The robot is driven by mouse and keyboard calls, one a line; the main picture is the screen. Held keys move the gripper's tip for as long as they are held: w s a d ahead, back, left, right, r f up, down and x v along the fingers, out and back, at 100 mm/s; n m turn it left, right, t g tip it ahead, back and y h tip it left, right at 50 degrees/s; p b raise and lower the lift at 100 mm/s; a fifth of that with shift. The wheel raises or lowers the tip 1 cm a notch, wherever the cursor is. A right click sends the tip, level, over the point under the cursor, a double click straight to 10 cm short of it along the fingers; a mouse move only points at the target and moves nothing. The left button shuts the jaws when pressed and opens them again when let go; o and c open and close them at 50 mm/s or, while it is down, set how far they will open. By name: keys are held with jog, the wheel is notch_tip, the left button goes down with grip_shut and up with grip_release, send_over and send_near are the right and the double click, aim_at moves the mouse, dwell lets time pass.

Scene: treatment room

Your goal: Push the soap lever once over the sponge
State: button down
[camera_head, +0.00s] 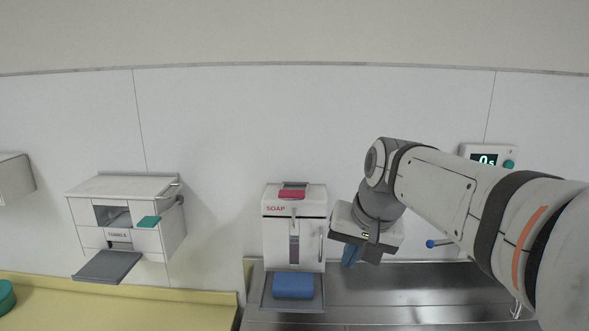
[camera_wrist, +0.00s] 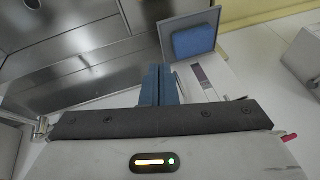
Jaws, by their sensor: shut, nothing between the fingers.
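The white soap dispenser (camera_head: 309,240), marked SOAP, is on the wall in the middle of the head view. A red lever (camera_head: 292,194) is on its top. The blue sponge (camera_head: 293,286) lies on the grey tray (camera_head: 264,301) under it; the sponge (camera_wrist: 194,41) and tray (camera_wrist: 216,16) also show in the wrist view. My gripper (camera_head: 349,262) is right of the dispenser, pointing down, about level with its lower front. Its blue fingers (camera_wrist: 158,75) are shut and empty. A small pink part (camera_wrist: 289,137) shows at the wrist view's right edge, probably the lever.
A towel dispenser (camera_head: 104,190) with a green part and grey tray is at the left. A timer (camera_head: 487,157) reading 0 s is at the right, behind my arm. A steel counter (camera_head: 410,285) and a yellow counter (camera_head: 150,308) run below. A blue-ended handle (camera_head: 431,244) stands right of my gripper.

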jog(key=w+a+r+y+p, duration=0.1)
jog(key=w+a+r+p, duration=0.1)
jog(key=r, duration=0.5)
jog(key=w+a+r+y+p, duration=0.1)
jog(key=w+a+r+p, duration=0.1)
jog(key=w+a+r, duration=0.2)
jog(key=w+a+r+m+y+p, duration=0.1)
jog(key=w+a+r, duration=0.3)
jog(key=r, duration=0.6)
jog(key=w+p, duration=0.1)
jog(key=w, duration=0.1)
jog(key=shift+w+t, duration=0.3)
jog(key=shift+f, duration=0.1)
notch_tip(320, 180, down, 8)
jog(key=s+b, duration=0.2)
jog(key=b, duration=0.6)
jog(key=shift+s+f+b, duration=0.15)
jog(key=shift+f+b, duration=0.05)
jog(key=shift+b, duration=0.1)
jog(key=shift+s+f, duration=0.1)
jog(key=shift+f, duration=0.25)
